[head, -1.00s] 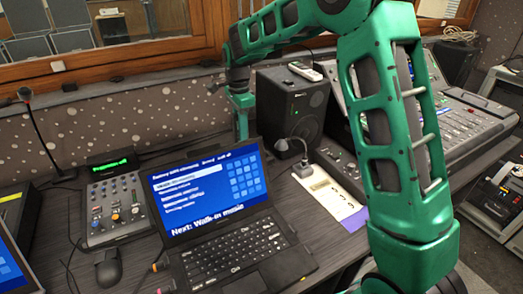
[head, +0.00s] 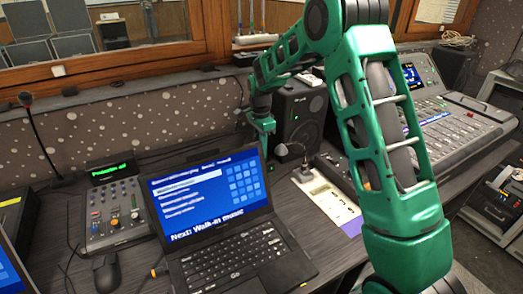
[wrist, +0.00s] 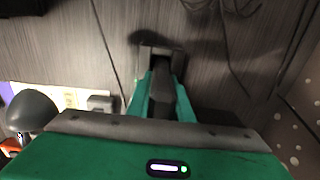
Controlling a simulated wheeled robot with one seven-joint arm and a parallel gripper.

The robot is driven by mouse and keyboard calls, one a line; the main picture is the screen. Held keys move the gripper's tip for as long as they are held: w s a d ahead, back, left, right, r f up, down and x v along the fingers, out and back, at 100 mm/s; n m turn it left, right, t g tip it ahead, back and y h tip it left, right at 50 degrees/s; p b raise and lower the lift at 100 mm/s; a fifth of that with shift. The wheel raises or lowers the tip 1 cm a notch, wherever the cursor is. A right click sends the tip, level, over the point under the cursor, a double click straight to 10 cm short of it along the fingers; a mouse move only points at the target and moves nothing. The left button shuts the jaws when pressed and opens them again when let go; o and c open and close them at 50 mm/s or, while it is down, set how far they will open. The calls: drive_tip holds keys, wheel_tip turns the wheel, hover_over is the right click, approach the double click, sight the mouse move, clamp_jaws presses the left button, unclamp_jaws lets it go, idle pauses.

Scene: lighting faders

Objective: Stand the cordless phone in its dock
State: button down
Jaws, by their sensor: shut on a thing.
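My gripper (head: 263,127) is behind the laptop and left of the black speaker, pointing down. In the wrist view my gripper (wrist: 161,62) is shut on a narrow dark thing, which I take to be the cordless phone (wrist: 166,88). It shows nearly end-on, held between the green fingers. Its keys and screen do not show. A dark blocky shape at the fingertips, over the grey desk, may be the dock or the finger pads; I cannot tell which. In the head view the laptop screen and my arm hide this spot, and I cannot make out the dock.
The open laptop (head: 205,195) stands in front of my gripper. The speaker (head: 302,120) is to its right, with a pale handset-like thing (head: 309,78) on top. A small fader box (head: 115,212) stands left. Loose cables (wrist: 222,70) lie near the fingers.

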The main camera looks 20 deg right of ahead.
drive_tip(key=c, duration=1.6)
unclamp_jaws()
